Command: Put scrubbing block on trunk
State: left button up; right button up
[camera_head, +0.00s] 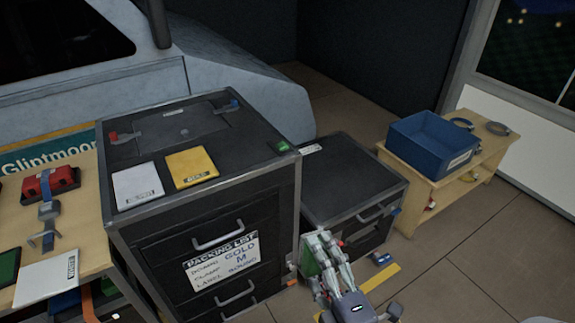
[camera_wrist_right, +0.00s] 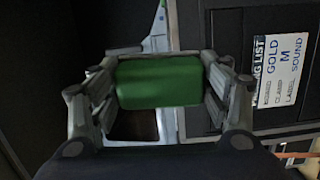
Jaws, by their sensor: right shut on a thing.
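My right gripper (camera_head: 322,243) is low in front of the black cases in the head view. It is shut on a green scrubbing block (camera_head: 308,262), partly hidden by the fingers. In the right wrist view, the green block (camera_wrist_right: 160,80) sits between both fingers of the right gripper (camera_wrist_right: 160,82). A tall black drawer trunk (camera_head: 140,225) with a packing list stands left of the gripper. A lower black case (camera_head: 345,180) stands behind the gripper. I cannot tell which one is the task's trunk. My left gripper is not in view.
On the tall trunk lie a white card (camera_head: 138,186), a yellow card (camera_head: 192,168) and a small green item (camera_head: 282,147). A blue bin (camera_head: 432,144) stands on a wooden bench at right. A wooden table (camera_head: 88,240) is at left.

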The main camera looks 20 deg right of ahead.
aim_at(347, 177)
jog(key=i+l+u, duration=0.1)
jog(key=l+u, duration=0.3)
jog(key=l, duration=0.75)
jog(key=l+u, duration=0.45)
jog(key=l, duration=2.2)
jog(key=i, duration=0.3)
